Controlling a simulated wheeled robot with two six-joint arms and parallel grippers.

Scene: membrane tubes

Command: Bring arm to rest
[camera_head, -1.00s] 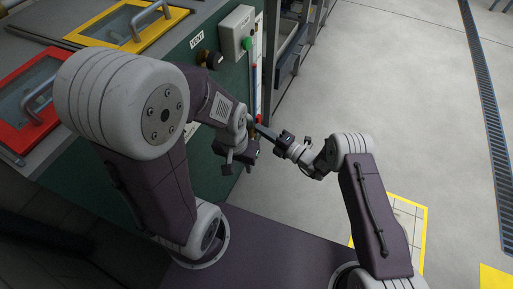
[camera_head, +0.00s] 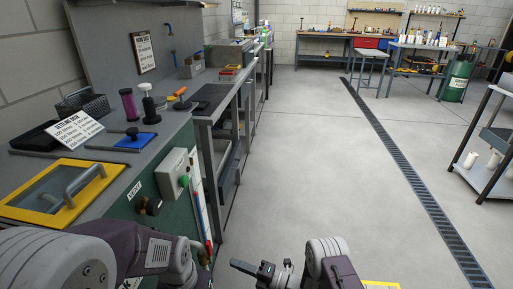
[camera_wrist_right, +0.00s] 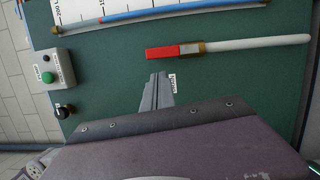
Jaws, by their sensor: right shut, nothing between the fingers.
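My right gripper (camera_head: 236,265) shows low in the head view, at the bottom middle. Its fingers are shut with nothing between them. In the right wrist view the closed fingers (camera_wrist_right: 157,80) point at the green panel (camera_wrist_right: 110,90), short of a red-handled valve (camera_wrist_right: 172,51) on a white pipe. My right arm (camera_head: 325,262) is bent at the bottom edge. My left arm (camera_head: 150,250) reaches in from the lower left, and its gripper is outside the picture.
The green cabinet with a control box (camera_head: 175,175) and black knob (camera_head: 149,206) stands left of my right gripper. A yellow-framed hatch (camera_head: 60,190) lies on its top. Open grey floor (camera_head: 310,170) extends ahead and right. A rack (camera_head: 487,150) stands at the right edge.

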